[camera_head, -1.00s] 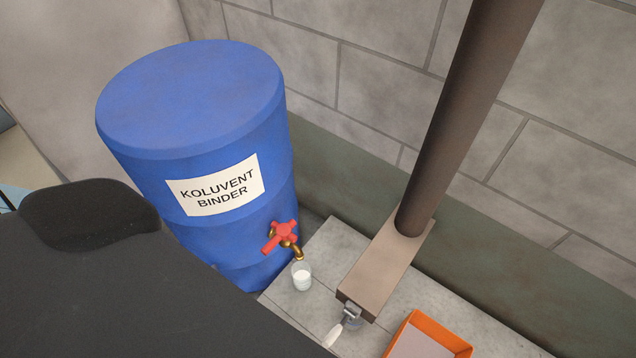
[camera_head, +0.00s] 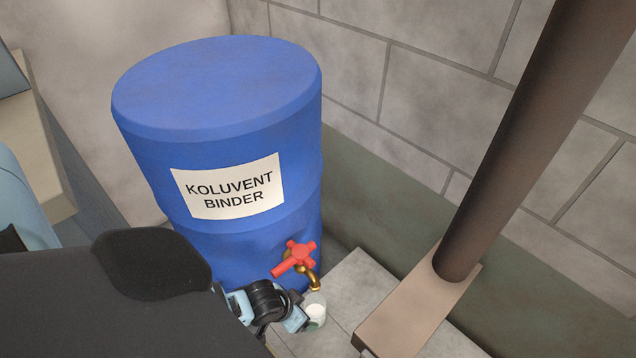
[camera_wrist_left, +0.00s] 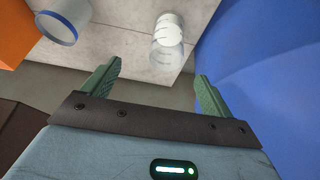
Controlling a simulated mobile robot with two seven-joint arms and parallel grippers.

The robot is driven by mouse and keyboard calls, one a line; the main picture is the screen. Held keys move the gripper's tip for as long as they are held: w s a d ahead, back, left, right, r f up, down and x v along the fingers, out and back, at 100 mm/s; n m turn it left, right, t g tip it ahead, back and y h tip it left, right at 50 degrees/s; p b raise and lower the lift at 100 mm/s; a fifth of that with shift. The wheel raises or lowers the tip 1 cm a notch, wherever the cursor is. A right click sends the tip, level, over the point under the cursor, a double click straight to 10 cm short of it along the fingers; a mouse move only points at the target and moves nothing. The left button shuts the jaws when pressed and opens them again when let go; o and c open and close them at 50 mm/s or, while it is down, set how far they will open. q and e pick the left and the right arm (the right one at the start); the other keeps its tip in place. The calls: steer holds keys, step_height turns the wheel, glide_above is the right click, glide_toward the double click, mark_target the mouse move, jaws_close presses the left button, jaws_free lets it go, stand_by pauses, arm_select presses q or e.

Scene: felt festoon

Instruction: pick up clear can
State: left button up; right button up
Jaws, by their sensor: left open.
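The clear can (camera_head: 315,309) is a small see-through cup with white contents, on the grey ledge under the drum's tap (camera_head: 299,260). It also shows in the left wrist view (camera_wrist_left: 168,42), ahead of the fingers and a little right of centre. My left gripper (camera_wrist_left: 158,70) is open and empty, its two green fingers apart, with the can beyond their tips and not between them. In the head view the left wrist is just left of the can, and its fingers are mostly hidden there. My right gripper is not in view.
The blue drum (camera_head: 225,140) labelled Koluvent Binder stands close to the left arm. A brown post on a flat base (camera_head: 420,308) stands right of the can. In the wrist view, a blue-rimmed cylinder (camera_wrist_left: 60,26) and an orange object (camera_wrist_left: 15,38) lie to the left.

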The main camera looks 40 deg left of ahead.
arm_select(q)
steer(key=shift+w+a, duration=0.6)
steer(key=shift+w, duration=0.55)
steer(key=b, duration=0.7)
glide_above(315, 305)
steer(key=s+d, duration=0.2)
steer(key=f, duration=1.1)
steer(key=shift+s, duration=0.2)
steer(key=shift+w+f, duration=0.1)
steer(key=shift+f, duration=0.05)
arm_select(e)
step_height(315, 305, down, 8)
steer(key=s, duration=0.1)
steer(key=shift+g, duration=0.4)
arm_select(q)
steer(key=shift+c, duration=0.4)
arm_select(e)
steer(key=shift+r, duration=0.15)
arm_select(q)
steer(key=c, duration=1.6)
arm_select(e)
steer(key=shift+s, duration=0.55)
arm_select(q)
steer(key=shift+r, duration=0.2)
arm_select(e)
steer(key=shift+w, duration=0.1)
